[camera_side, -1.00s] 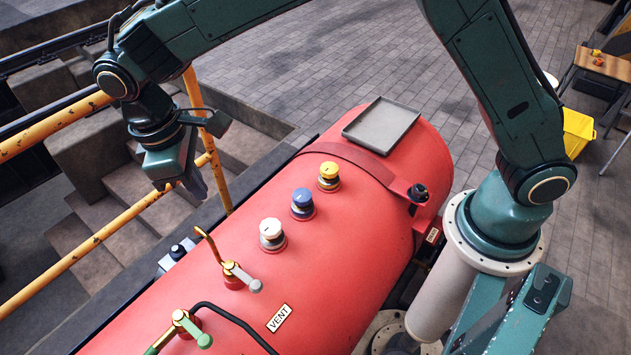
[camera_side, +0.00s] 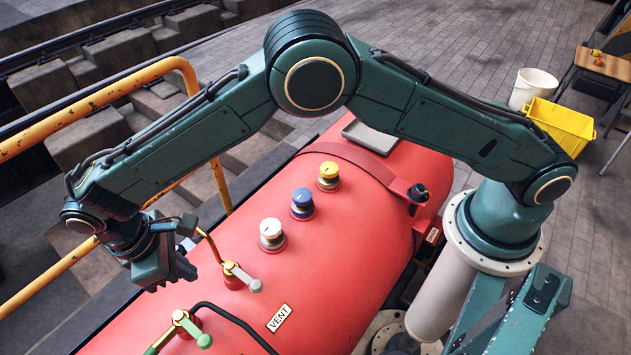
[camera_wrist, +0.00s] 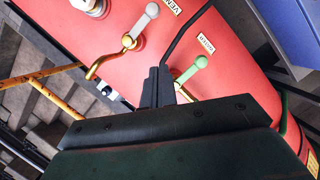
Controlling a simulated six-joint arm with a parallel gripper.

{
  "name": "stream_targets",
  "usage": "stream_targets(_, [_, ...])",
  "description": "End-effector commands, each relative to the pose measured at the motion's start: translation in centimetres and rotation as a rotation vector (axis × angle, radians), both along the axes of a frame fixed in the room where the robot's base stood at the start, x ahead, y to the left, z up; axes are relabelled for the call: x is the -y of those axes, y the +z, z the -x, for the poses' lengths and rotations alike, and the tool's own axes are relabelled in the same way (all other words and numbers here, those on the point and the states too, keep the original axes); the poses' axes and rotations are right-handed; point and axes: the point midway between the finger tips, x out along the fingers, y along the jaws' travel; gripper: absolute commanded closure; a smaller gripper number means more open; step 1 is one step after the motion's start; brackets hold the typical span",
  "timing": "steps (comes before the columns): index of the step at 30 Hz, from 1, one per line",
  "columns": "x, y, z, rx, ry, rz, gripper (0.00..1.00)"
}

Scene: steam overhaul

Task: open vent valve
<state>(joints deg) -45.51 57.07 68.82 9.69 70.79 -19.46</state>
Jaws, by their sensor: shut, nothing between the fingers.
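The vent valve (camera_side: 234,272) is a brass body on the red tank with a bent brass pipe and a grey lever (camera_side: 255,286); the lever points to the lower right, towards the VENT label (camera_side: 279,318). In the wrist view the vent valve (camera_wrist: 129,41) is at upper left of the fingers, with its grey lever (camera_wrist: 147,20) pointing to the upper right. My gripper (camera_side: 186,268) is shut and empty, held to the left of the vent valve. Its fingers (camera_wrist: 160,74) show apart from the valve in the wrist view.
A second brass valve with a green lever (camera_side: 203,341) sits nearer the camera, also in the wrist view (camera_wrist: 188,75). A black pipe (camera_side: 236,319) curves beside it. White (camera_side: 272,235), blue (camera_side: 303,204) and yellow (camera_side: 329,176) knobs line the tank. A yellow railing (camera_side: 110,95) stands behind.

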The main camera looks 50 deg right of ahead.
Motion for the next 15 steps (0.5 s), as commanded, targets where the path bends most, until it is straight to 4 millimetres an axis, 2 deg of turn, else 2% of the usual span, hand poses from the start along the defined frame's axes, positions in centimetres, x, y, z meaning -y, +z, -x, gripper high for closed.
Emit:
stream_targets(8, [0.1, -0.1, 0.0, 0.0, 0.0, 0.0, 1.0])
stream_targets(15, [0.4, -1.3, 0.2, -0.002, 0.001, 0.001, 1.0])
